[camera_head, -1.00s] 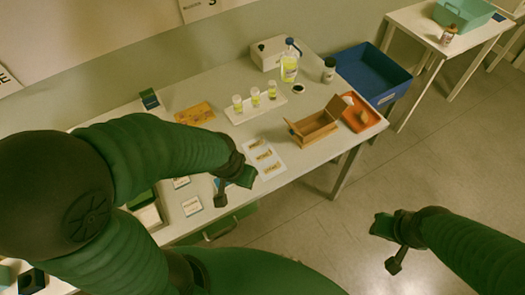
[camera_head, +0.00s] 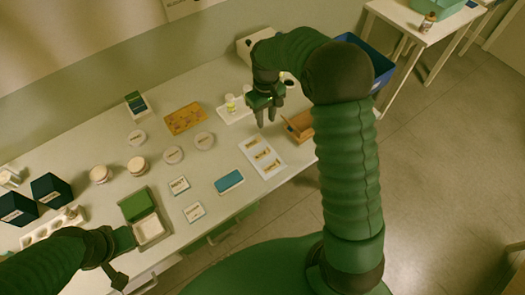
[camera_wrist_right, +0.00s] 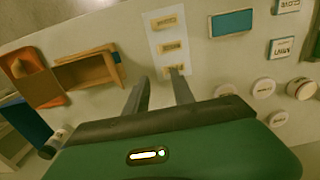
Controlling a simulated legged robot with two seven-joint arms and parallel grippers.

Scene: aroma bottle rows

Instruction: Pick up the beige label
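A white sheet (camera_head: 247,145) with three beige labels lies on the table; the middle beige label is in the head view (camera_head: 263,154). In the right wrist view the far label (camera_wrist_right: 165,22), middle label (camera_wrist_right: 172,47) and near label (camera_wrist_right: 175,71) form a column. My right gripper (camera_head: 266,118) is open and empty above the table, behind the sheet in the head view. In the wrist view its fingers (camera_wrist_right: 160,92) are apart, their tips close to the near label in the picture. My left gripper (camera_head: 124,258) is open beside the green-and-white box.
An open wooden box (camera_head: 299,126) stands right of the sheet. A blue block (camera_head: 229,181), small white cards (camera_head: 194,212) and round white lids (camera_head: 204,141) lie left of it. A green-and-white box (camera_head: 150,228) sits at the front edge. Small bottles (camera_head: 230,103) stand behind.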

